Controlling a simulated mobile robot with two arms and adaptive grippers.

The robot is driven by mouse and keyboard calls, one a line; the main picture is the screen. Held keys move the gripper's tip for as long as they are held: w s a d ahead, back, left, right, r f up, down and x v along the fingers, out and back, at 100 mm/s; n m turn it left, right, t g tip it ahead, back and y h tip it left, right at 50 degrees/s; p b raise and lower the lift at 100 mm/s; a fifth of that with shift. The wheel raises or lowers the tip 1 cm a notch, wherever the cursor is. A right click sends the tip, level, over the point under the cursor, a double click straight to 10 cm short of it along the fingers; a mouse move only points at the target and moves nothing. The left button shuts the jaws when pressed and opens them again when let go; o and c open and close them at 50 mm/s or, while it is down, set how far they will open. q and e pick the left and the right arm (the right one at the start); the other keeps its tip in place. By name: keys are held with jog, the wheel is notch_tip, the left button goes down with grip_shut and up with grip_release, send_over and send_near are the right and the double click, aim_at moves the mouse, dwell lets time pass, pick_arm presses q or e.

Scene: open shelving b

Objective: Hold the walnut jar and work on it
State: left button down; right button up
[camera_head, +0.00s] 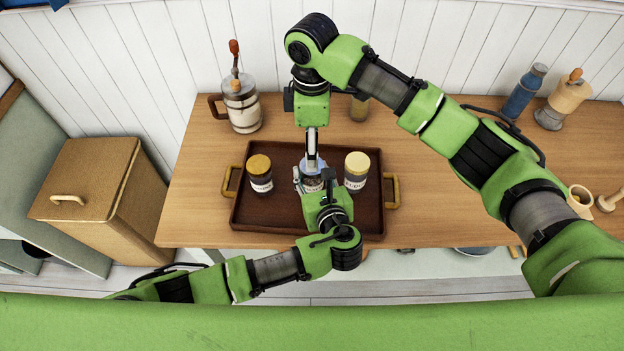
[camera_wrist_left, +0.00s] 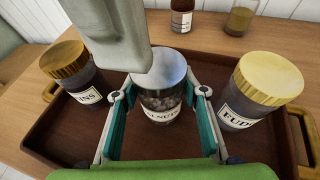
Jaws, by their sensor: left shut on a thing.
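The walnut jar (camera_head: 313,183) has a pale blue-silver lid and a white label; it stands upright in the middle of the dark tray (camera_head: 284,227). The left wrist view shows the jar (camera_wrist_left: 160,102) between my left gripper's (camera_wrist_left: 160,98) two fingers, and the gripper is shut on it. In the head view my left gripper (camera_head: 313,181) reaches in from the front. My right gripper (camera_head: 312,158) points down from above at the lid. Its fingers are seen edge-on, so I cannot tell their opening or whether they touch the lid.
A jar with a gold-brown lid (camera_head: 260,174) stands left of the walnut jar and a jar with a yellow lid (camera_head: 356,171) right, both in the tray. A handled canister (camera_head: 241,105), a blue bottle (camera_head: 525,92) and a wooden mill (camera_head: 564,101) stand behind. The counter's left part is clear.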

notch_tip(320, 180, down, 6)
dwell(0.4)
jog(key=c, duration=1.2)
jog(key=shift+o, duration=0.2)
jog(key=m, duration=0.3)
jog(key=o, duration=1.2)
